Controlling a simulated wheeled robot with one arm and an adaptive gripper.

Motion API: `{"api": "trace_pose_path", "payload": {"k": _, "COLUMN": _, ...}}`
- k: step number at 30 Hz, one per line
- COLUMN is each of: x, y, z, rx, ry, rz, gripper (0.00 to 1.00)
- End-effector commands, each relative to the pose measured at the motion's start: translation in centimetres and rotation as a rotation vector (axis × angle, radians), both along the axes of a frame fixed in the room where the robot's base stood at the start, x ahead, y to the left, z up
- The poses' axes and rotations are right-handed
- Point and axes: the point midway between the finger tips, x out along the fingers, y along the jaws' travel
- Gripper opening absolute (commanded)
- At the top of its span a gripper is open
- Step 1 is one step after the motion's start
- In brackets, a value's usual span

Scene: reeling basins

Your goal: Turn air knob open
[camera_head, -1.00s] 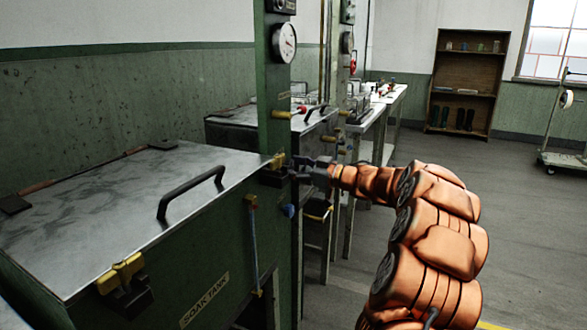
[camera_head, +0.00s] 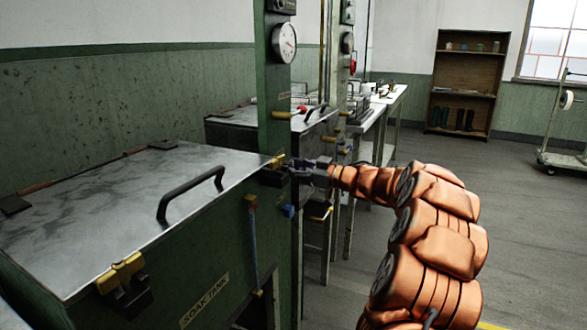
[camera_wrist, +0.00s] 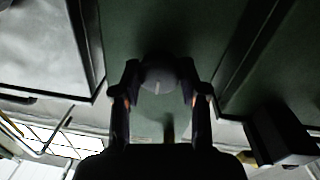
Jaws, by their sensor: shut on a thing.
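A dark round knob (camera_wrist: 158,74) with a pale index line sits on a green panel in the wrist view. I take it to be the air knob. Its line points down in the picture. My gripper (camera_wrist: 160,92) has one finger on each side of the knob and is shut on it. In the head view my gripper (camera_head: 302,170) is at the green post (camera_head: 276,100), by the near tank's front right corner. The knob cannot be made out there, behind the fingers.
The soak tank's metal lid (camera_head: 120,200) is down, with a black handle (camera_head: 190,193) and a yellow latch (camera_head: 122,273). A gauge (camera_head: 285,42) is above my gripper and a blue fitting (camera_head: 288,211) below. A second tank (camera_head: 235,128) stands behind.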

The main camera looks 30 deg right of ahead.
Motion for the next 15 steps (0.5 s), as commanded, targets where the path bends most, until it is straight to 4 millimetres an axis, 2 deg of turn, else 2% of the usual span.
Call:
{"api": "trace_pose_path", "payload": {"k": 8, "x": -0.04, "y": -0.12, "z": -0.44, "rx": -0.134, "ry": -0.076, "rz": -0.002, "gripper": 0.08}}
{"api": "trace_pose_path", "payload": {"k": 15, "x": -0.07, "y": -0.09, "z": -0.58, "rx": -0.321, "ry": -0.19, "rz": -0.001, "gripper": 0.08}}
